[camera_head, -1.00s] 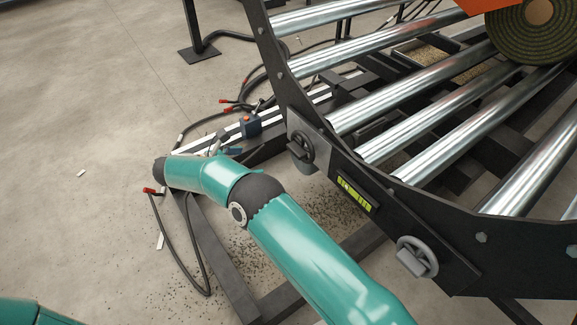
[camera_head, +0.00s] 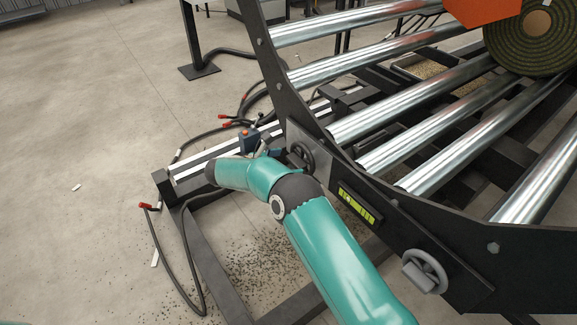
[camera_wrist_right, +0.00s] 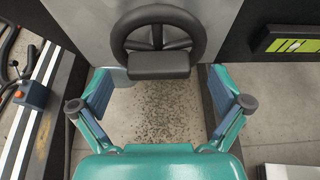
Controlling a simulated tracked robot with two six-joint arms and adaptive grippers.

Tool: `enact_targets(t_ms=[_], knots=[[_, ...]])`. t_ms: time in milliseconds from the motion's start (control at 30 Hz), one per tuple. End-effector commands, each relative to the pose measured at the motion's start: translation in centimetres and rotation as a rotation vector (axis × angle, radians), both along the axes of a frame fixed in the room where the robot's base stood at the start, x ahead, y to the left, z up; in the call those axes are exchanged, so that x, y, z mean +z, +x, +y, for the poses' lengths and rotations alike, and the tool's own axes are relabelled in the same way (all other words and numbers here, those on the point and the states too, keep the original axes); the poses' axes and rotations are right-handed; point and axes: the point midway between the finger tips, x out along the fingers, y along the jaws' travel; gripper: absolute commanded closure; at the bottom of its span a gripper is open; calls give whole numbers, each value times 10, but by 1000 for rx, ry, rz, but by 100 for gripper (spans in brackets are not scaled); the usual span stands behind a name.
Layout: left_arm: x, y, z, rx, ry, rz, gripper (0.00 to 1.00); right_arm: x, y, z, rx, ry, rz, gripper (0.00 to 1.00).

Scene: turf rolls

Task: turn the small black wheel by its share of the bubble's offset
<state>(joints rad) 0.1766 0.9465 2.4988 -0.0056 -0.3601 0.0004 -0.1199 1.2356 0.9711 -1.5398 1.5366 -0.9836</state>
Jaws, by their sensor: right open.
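The small black wheel (camera_head: 303,156) sits on the dark side plate of the roller frame in the head view. In the right wrist view the black wheel (camera_wrist_right: 124,38) is upright at top centre, with a dark block across its lower rim. My right gripper (camera_wrist_right: 158,76) is open, its blue-padded fingers spread wide on either side below the wheel, apart from it. In the head view the gripper is mostly hidden behind my arm. The yellow-green level (camera_head: 357,204) is right of the wheel; it also shows in the wrist view (camera_wrist_right: 291,45). The bubble's exact place is unclear. My left gripper is out of view.
A grey wheel (camera_head: 426,270) sits lower right on the same plate. Steel rollers (camera_head: 440,150) and a turf roll (camera_head: 525,45) are behind. A rail with a blue box (camera_head: 249,141) and cables (camera_head: 178,255) are at left. Open floor lies further left.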

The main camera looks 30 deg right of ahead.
Motion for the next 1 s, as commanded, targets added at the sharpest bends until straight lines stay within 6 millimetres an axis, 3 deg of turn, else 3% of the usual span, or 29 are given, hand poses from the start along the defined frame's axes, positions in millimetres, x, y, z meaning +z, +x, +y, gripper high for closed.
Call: enact_targets(t_ms=[200,533,867,900,1000], knots=[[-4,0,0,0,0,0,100,-8,2,-17,-1,1,0,0],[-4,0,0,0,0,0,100,-8,3,-18,1,1,0,2],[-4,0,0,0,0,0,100,-8,2,-18,-1,1,1,57],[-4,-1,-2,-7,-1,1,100,-8,3,2,2,0,0,60],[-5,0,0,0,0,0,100,-8,1,-12,-1,2,0,60]])
